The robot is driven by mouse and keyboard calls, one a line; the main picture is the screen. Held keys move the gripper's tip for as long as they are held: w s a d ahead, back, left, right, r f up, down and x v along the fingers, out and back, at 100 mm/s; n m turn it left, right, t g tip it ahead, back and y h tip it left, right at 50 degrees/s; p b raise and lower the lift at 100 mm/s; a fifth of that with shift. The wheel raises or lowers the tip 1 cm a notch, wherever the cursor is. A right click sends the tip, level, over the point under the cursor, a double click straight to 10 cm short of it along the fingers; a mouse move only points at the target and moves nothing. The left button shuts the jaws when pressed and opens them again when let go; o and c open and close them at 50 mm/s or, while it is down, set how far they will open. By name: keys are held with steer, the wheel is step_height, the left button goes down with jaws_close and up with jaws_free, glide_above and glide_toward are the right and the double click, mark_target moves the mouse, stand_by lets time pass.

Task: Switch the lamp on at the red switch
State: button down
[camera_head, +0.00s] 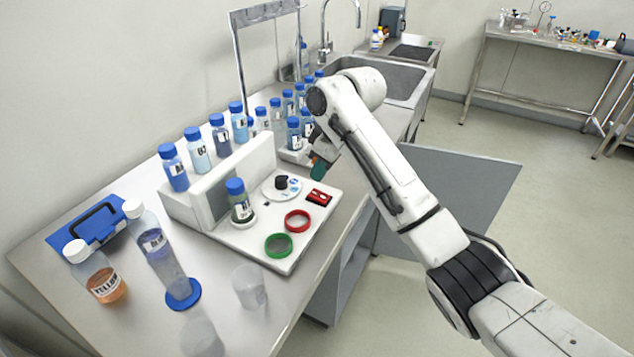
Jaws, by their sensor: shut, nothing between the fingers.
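The red switch (319,198) is a small red block with dark markings on the right side of a white device base (262,238) on the steel bench. My gripper (318,170) shows only in part, as a dark teal tip below the wrist. It is shut and empty, a little above and behind the switch in the picture, apart from it. My arm hides most of the gripper. A grey panel (217,200) stands upright in the device's white back wall. I cannot tell which part is the lamp or whether it is lit.
On the base are a black knob (281,182), a blue-capped bottle (240,203), a red ring (297,220) and a green ring (278,245). Several blue-capped bottles stand behind. A clear beaker (250,286) and a cylinder (165,262) stand in front.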

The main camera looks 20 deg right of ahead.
mark_target(313, 193)
steer(key=shift+s+d+x, duration=0.1)
steer(key=shift+s+x, duration=0.05)
steer(key=shift+x, duration=0.95)
steer(key=shift+s+d+x, duration=0.15)
steer(key=shift+x, duration=1)
steer(key=shift+f, duration=0.15)
steer(key=shift+f, duration=0.15)
steer(key=shift+p, duration=0.4)
steer(key=shift+s+d+p, duration=0.5)
steer(key=shift+d+p, duration=0.05)
steer(key=shift+p, duration=0.2)
steer(key=shift+r+p, duration=0.65)
steer(key=shift+r, duration=0.15)
steer(key=p+v, duration=0.3)
steer(key=shift+w+a+r, duration=0.15)
steer(key=shift+a+r, duration=0.05)
steer(key=b+v, duration=0.1)
steer(key=v, duration=0.8)
steer(key=shift+d+b, duration=0.2)
steer(key=shift+b, duration=0.2)
